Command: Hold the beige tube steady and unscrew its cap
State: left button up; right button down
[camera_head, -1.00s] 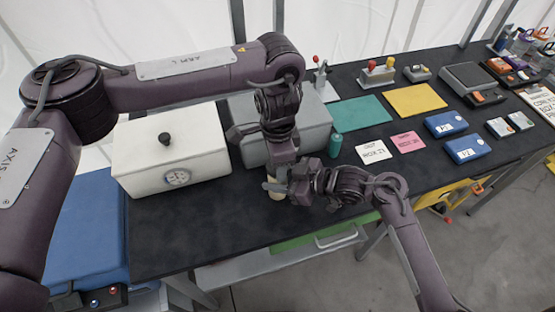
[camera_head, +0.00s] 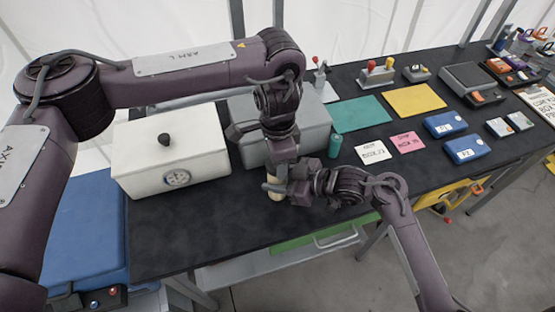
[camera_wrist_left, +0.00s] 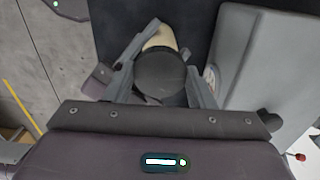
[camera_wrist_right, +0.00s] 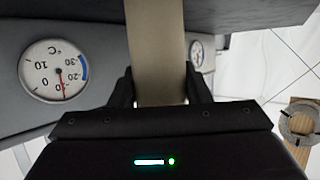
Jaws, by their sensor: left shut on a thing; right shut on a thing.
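The beige tube (camera_head: 276,191) stands over the dark table in front of the grey box, mostly hidden by my grippers in the head view. My right gripper (camera_wrist_right: 160,95) is shut on the tube's body, which runs between its fingers in the right wrist view. My left gripper (camera_wrist_left: 162,82) comes down from above. In the left wrist view its fingers are shut on the round black cap (camera_wrist_left: 160,74), with the beige tube (camera_wrist_left: 162,38) showing beyond it. I cannot tell how far the cap is turned.
A white box (camera_head: 170,150) with a dial stands left, and a grey box (camera_head: 312,125) with a dial stands just behind the grippers. A teal cylinder (camera_head: 335,146) and cards stand to the right. The front left of the black table (camera_head: 190,235) is clear.

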pick_arm(q)
jog(key=shift+r, duration=0.65)
jog(key=shift+r, duration=2)
pick_arm(e)
jog(key=c, duration=0.7)
grip_release()
